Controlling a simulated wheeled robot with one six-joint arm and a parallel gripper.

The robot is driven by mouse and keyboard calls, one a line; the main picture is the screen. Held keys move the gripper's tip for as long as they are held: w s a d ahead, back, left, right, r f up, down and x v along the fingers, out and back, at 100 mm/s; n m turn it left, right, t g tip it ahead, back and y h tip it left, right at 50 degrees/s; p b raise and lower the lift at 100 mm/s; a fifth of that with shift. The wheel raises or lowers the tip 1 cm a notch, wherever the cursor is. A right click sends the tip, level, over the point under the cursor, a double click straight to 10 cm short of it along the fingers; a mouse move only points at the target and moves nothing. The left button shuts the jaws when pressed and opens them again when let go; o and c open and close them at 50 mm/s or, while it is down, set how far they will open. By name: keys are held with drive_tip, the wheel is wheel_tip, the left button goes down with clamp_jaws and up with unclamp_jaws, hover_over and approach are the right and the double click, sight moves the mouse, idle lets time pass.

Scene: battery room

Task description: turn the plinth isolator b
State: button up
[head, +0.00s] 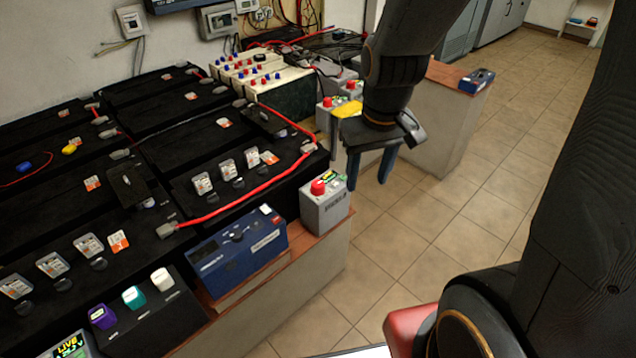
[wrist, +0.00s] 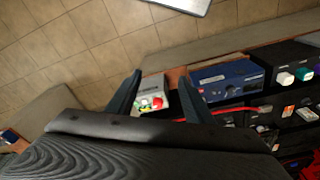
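A grey box with a red knob and a yellow-green label on top, apparently a plinth isolator (head: 326,212), stands upright on the wooden-topped ledge beside the blue unit. I cannot read a letter on it. In the wrist view the grey box (wrist: 150,93) shows between my fingers, beyond their tips, with its red knob towards me. My gripper (head: 371,172) is open and empty, above and to the right of the box, apart from it, fingers pointing down. It also shows in the wrist view (wrist: 160,76). Similar grey boxes with red knobs (head: 326,120) stand farther back, partly hidden by my arm.
A blue unit (head: 238,248) stands left of the grey box. Black battery banks with red cables (head: 240,208) fill the left. A low plinth (head: 450,130) with a small blue device (head: 477,80) stands behind my gripper. Tiled floor (head: 420,220) is free on the right.

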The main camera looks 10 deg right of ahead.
drive_tip(key=shift+o, duration=0.5)
drive_tip(key=w+a+f+n, duration=0.1)
drive_tip(key=w+f+n, duration=0.2)
drive_tip(key=w, duration=0.5)
drive_tip(key=w+a+f+n, duration=0.1)
drive_tip(key=w+f, duration=0.3)
drive_tip(key=w, duration=0.4)
drive_tip(key=shift+w+a+n+g, duration=0.2)
drive_tip(key=shift+n+g, duration=0.1)
drive_tip(key=shift+n, duration=0.6)
drive_tip(key=n, duration=0.6)
approach(318, 184)
drive_tip(key=shift+w+f+p, duration=0.1)
drive_tip(key=shift+f+p, duration=0.1)
drive_tip(key=shift+p, duration=0.15)
drive_tip(key=shift+w+a+f, duration=0.1)
drive_tip(key=shift+w+f, duration=0.15)
drive_tip(key=shift+f, duration=0.3)
drive_tip(key=shift+w+f+p, duration=0.1)
drive_tip(key=shift+f+p, duration=1.1)
drive_tip(key=shift+f, duration=2.55)
drive_tip(key=c, duration=1)
